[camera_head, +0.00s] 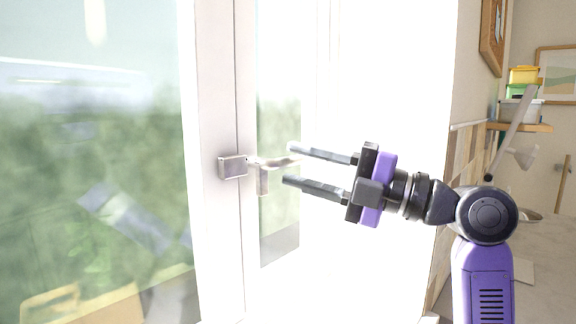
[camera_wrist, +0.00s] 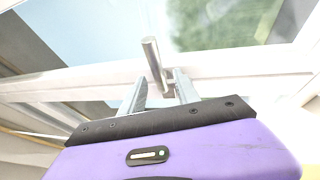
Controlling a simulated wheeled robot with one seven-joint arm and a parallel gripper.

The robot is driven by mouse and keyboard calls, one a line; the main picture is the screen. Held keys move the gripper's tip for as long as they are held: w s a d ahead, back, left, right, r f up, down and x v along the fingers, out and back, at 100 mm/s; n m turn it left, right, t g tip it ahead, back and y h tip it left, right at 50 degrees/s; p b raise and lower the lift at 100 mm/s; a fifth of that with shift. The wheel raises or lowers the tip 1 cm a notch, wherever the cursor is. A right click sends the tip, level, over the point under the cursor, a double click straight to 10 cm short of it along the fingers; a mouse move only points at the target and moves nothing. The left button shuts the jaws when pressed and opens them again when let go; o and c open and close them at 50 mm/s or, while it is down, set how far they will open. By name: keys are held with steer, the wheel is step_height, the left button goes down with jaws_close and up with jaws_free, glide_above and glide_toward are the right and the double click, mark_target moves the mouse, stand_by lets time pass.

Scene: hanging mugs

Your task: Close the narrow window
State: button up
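The narrow window (camera_head: 278,120) is a tall pane in a white frame, right of a large pane in the head view. I cannot tell how far it stands ajar. A silver lever handle (camera_head: 263,178) sits on its frame beside a metal latch block (camera_head: 233,166). My gripper (camera_head: 288,165) comes in from the right with its two grey fingers apart and their tips close to the handle. In the wrist view the handle (camera_wrist: 153,60) rises from the frame just beyond the gap between the fingertips (camera_wrist: 160,83). Nothing is held, and contact cannot be made out.
The large glass pane (camera_head: 95,150) fills the left of the head view. A bright white wall or frame stands behind my gripper. At the right are a counter (camera_head: 545,240), a shelf (camera_head: 520,127) with stacked boxes, and a tiled wall edge.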

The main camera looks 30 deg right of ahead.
steer(key=v, duration=0.4)
steer(key=shift+s+d+b, duration=0.25)
steer(key=shift+s+b, duration=0.05)
steer(key=shift+f, duration=0.1)
